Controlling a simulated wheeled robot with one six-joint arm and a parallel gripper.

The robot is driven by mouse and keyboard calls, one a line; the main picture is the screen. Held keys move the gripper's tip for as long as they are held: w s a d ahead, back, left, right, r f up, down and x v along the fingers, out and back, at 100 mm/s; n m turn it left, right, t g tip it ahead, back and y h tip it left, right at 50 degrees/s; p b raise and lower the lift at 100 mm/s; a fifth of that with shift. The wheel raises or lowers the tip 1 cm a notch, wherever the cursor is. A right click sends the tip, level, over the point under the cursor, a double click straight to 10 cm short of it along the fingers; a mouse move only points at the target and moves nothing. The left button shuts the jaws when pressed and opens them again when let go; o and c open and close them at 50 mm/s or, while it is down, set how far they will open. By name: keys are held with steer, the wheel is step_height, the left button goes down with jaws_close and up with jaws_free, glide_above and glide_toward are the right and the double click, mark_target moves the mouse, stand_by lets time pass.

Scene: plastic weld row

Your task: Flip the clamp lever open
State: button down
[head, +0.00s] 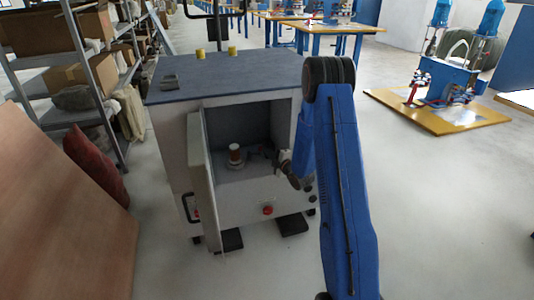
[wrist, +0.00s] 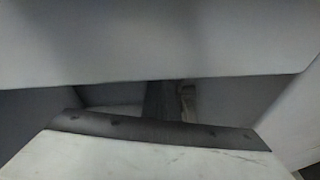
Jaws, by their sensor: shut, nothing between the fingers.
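A grey cabinet (head: 225,83) stands with its door (head: 202,180) swung open on the left. Inside its chamber a short brown cylinder (head: 235,153) stands upright on a pale round base. Small dark parts (head: 262,151) lie to its right, close to my gripper; I cannot tell whether the clamp lever is among them. My gripper (head: 286,162) is at the right side of the chamber opening, shut and empty, with its tips partly hidden and too small to make out. The wrist view shows a pale grey surface (wrist: 160,40) very close and a dark strip with holes (wrist: 160,131) below it.
A red button (head: 267,210) is on the cabinet front below the opening. Shelves with boxes (head: 75,75) and a brown panel (head: 55,215) stand to the left. A blue machine on a yellow-edged board (head: 440,112) is at the right. The floor between is clear.

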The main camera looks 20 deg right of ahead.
steer(key=shift+s, duration=0.1)
steer(key=s+d, duration=0.2)
steer(key=s, duration=1.5)
steer(key=shift+d+r, duration=0.4)
steer(key=s+a+r+m+g+h, duration=0.2)
steer(key=s+a+r+m+g, duration=0.15)
steer(key=r, duration=0.45)
steer(key=s+a+r+m+g+h, duration=0.3)
steer(key=s+r+m, duration=0.15)
steer(key=r, duration=0.35)
steer(key=s+a+r+m+g, duration=0.2)
steer(key=s+a+m, duration=0.1)
steer(key=s, duration=0.7)
steer(key=s+a+r+m+g+y, duration=0.1)
steer(key=s+a, duration=0.4)
steer(key=s, duration=0.5)
steer(key=s+a+r+m+g+y, duration=0.1)
steer(key=s+a+r+m+g, duration=0.2)
steer(key=s, duration=0.8)
steer(key=a+m, duration=0.1)
steer(key=m, duration=0.1)
steer(key=shift+r+m, duration=0.25)
steer(key=shift+m, duration=0.15)
